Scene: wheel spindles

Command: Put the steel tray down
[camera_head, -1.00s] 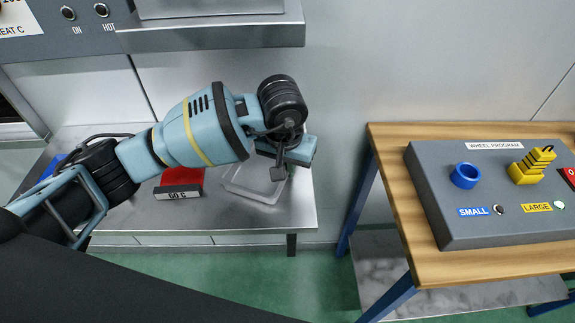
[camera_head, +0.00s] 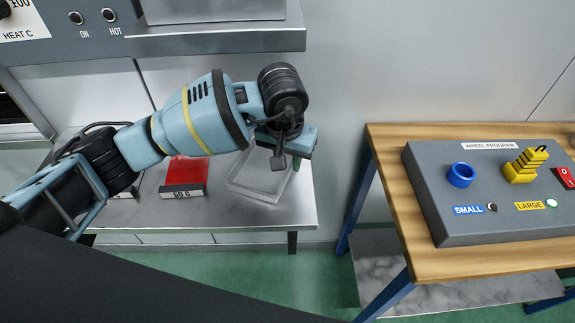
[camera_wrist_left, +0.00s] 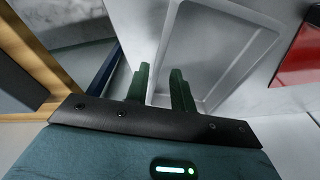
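The steel tray (camera_head: 240,184) is a shallow, pale grey rectangular tray. It lies on the steel bench (camera_head: 220,218), near its right end. My left gripper (camera_head: 279,160) is over the tray's far right part and hides some of it. In the left wrist view the two dark green fingers (camera_wrist_left: 161,85) stand apart, with a gap between them. The rim of the tray (camera_wrist_left: 207,105) runs close by the fingers there; whether they touch it I cannot tell. My right gripper is not in view.
A red bin (camera_head: 186,171) with a dark label stands left of the tray. A wooden table (camera_head: 400,230) on the right carries a grey wheel program box (camera_head: 425,185) with a blue ring and a yellow stepped piece. A steel shelf (camera_head: 220,40) juts out above the bench.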

